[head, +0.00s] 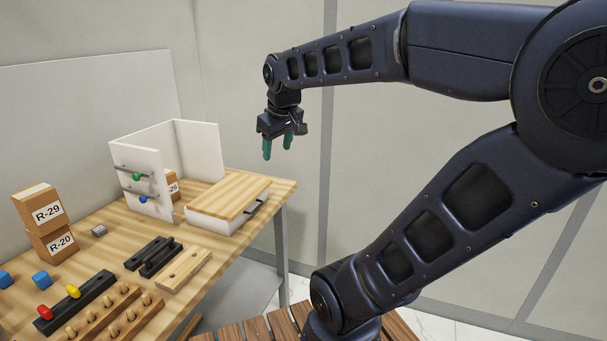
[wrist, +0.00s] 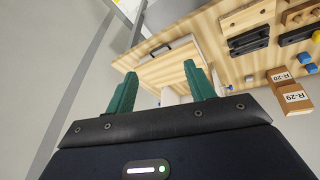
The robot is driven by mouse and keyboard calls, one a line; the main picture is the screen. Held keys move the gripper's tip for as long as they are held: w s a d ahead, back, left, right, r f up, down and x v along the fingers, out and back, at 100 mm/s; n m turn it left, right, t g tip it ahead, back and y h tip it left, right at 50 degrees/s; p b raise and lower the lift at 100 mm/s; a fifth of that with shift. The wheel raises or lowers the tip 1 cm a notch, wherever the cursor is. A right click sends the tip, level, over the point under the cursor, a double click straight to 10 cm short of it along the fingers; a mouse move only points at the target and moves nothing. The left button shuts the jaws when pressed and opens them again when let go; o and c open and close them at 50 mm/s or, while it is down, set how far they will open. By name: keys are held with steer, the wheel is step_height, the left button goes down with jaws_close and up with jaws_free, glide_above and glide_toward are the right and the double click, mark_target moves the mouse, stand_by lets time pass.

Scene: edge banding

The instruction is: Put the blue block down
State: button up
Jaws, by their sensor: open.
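One blue block (head: 41,280) rests on the wooden table (head: 100,250) at the left, in front of the boxes. A second blue block (head: 5,280) is at the left picture edge. I cannot tell which one the task means. Blue pieces also show at the right of the wrist view (wrist: 312,68). My gripper (head: 277,149) is raised in the air above and behind the table's right end, far from both blocks. Its green fingers (wrist: 160,75) are apart, with nothing between them.
Boxes R-29 (head: 39,206) and R-20 (head: 52,242) are stacked at the left. A white open enclosure (head: 200,150) and a wood-topped drawer unit (head: 228,195) stand at the back. Black rails (head: 154,255), a red and a yellow piece and a peg rack (head: 115,318) lie nearer.

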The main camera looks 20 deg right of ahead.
steer(key=s+d+f+m, duration=0.4)
steer(key=s+f, duration=0.1)
steer(key=s, duration=0.2)
steer(key=shift+d+f+m, duration=0.25)
steer(key=shift+f+m, duration=0.15)
steer(key=shift+o, duration=0.5)
steer(key=shift+w+r, duration=0.1)
